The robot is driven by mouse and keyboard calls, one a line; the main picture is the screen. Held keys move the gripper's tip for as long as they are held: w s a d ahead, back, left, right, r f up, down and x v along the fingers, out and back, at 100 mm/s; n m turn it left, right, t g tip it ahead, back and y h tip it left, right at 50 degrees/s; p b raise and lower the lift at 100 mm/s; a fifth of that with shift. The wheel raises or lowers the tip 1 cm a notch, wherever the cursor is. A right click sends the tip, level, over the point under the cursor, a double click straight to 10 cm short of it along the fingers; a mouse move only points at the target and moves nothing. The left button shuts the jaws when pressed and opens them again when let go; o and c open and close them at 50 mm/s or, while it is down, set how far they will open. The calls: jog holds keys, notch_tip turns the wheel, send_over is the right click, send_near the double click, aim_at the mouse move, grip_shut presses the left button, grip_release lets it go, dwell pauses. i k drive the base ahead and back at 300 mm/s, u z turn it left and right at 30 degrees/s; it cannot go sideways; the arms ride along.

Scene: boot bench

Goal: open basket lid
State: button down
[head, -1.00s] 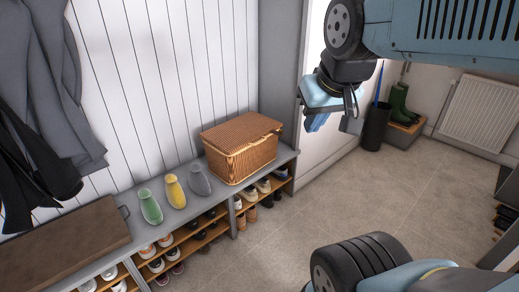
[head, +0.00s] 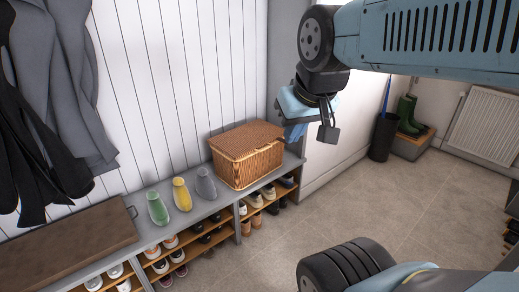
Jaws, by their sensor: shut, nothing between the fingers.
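A wicker basket (head: 252,168) stands on the right end of the grey bench. My gripper (head: 293,138) hangs below my blue arm, just right of the basket's back right corner. Its fingers point down and look shut and empty. The arm partly hides the fingertips, and I cannot tell whether they touch the basket.
Green, yellow and grey vases (head: 181,195) stand left of the basket. A brown board (head: 70,247) lies on the bench's left part. Shoes fill the shelves below. Coats hang at left. Boots (head: 408,114) and a black bin (head: 383,137) stand at the back right. The floor (head: 330,210) is clear.

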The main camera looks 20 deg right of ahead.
aim_at(236, 144)
jog(key=u, duration=0.05)
jog(key=i, duration=1)
jog(key=z, duration=0.05)
